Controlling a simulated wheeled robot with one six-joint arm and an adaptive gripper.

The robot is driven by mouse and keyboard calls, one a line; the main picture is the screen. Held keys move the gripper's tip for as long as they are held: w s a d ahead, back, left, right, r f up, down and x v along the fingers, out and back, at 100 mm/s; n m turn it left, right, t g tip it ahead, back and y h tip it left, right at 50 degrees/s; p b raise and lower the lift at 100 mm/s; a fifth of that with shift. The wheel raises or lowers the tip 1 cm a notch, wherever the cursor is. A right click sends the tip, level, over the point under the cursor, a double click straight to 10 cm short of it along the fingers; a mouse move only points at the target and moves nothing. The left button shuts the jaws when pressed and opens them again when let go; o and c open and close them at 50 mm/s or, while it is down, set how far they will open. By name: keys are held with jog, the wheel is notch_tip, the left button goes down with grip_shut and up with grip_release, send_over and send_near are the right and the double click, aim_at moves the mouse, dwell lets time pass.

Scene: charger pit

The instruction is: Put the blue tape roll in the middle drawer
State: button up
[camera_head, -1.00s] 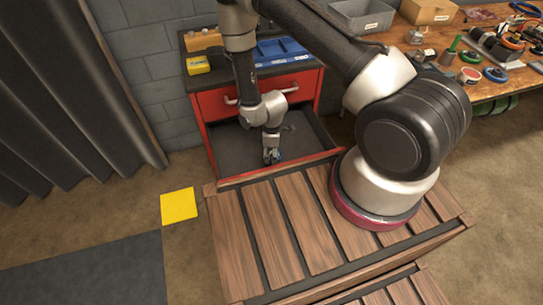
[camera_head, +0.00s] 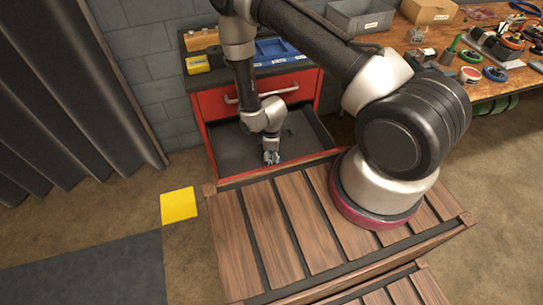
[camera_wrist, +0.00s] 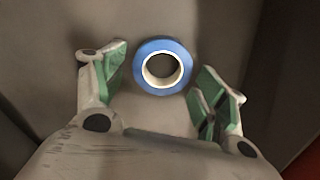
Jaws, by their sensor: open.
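The blue tape roll (camera_wrist: 162,66) shows in the wrist view as a blue ring with a white core, in front of a grey surface. It sits between and just beyond the fingertips of my gripper (camera_wrist: 166,82), with a visible gap on each side. My gripper is open, its green-padded fingers spread apart. In the head view my gripper (camera_head: 271,158) points down inside the open drawer (camera_head: 235,150), near its front edge. That drawer is grey inside and lies below a closed red drawer front (camera_head: 215,103). The roll is mostly hidden by my gripper in the head view.
The cabinet top holds a yellow box (camera_head: 197,65) and a blue tray (camera_head: 282,50). A slatted wooden platform (camera_head: 265,215) adjoins the drawer's front. A cluttered workbench (camera_head: 490,88) stands at the right. A yellow square (camera_head: 179,205) lies on the floor at left.

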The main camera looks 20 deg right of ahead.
notch_tip(320, 180, up, 12)
jog(key=shift+r, duration=0.2)
jog(key=w+d+r+m+t, duration=0.1)
jog(key=d+r+m, duration=0.25)
jog(key=r, duration=1.15)
jog(key=d+r+m+t, duration=0.1)
jog(key=d+r+m, duration=0.25)
jog(key=r, duration=1.15)
jog(key=s+d+r+m+t, duration=0.1)
jog(key=s+d+r+m, duration=0.2)
jog(key=s+r, duration=0.5)
jog(key=s+d+r+m+t, duration=0.1)
jog(key=s+d+r+m, duration=0.2)
jog(key=s+r, duration=0.6)
jog(key=s+d, duration=0.2)
jog(key=shift+s+d+r, duration=0.25)
jog(key=shift+s+d, duration=0.15)
